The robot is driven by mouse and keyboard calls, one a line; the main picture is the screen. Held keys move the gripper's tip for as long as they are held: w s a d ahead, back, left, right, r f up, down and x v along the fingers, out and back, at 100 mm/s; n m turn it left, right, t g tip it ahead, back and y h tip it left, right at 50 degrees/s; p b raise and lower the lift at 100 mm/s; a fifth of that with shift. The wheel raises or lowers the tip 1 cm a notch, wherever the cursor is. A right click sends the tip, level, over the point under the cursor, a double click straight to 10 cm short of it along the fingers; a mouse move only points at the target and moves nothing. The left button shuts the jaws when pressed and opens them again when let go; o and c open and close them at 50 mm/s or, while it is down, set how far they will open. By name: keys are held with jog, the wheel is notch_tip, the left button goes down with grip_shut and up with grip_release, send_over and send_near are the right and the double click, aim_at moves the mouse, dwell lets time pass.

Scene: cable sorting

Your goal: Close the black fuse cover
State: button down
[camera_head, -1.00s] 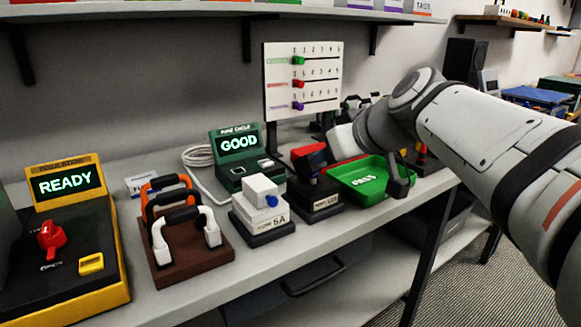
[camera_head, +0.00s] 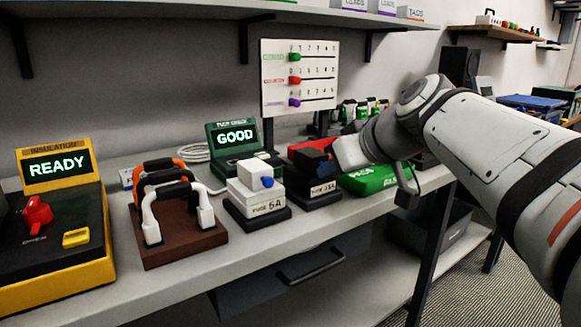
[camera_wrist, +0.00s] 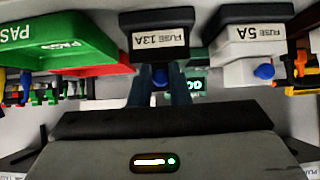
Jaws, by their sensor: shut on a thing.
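The black fuse holder (camera_head: 318,192), labelled 13A, stands on the bench beside the white 5A fuse holder (camera_head: 262,205). Its black cover (camera_head: 306,158) is at the top, partly hidden by my gripper (camera_head: 326,148). I cannot tell the cover's exact angle. In the wrist view, the black holder (camera_wrist: 158,20) is ahead of my gripper (camera_wrist: 160,84). The fingers are close together around a small blue knob (camera_wrist: 159,76), which seems to belong to the black cover.
A green PASS tray (camera_head: 370,181) stands just right of the black holder, with a red tray behind. The brown rack with handles (camera_head: 185,245) and the yellow READY tester (camera_head: 60,265) are further left. The bench front edge is clear.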

jog(key=shift+f, duration=0.3)
jog(key=c, duration=1.4)
grip_release()
jog(key=shift+r, duration=0.15)
jog(key=shift+o, duration=0.2)
jog(key=shift+r, duration=0.1)
notch_tip(320, 180, up, 10)
jog(key=p, duration=0.4)
jog(key=shift+p, duration=0.4)
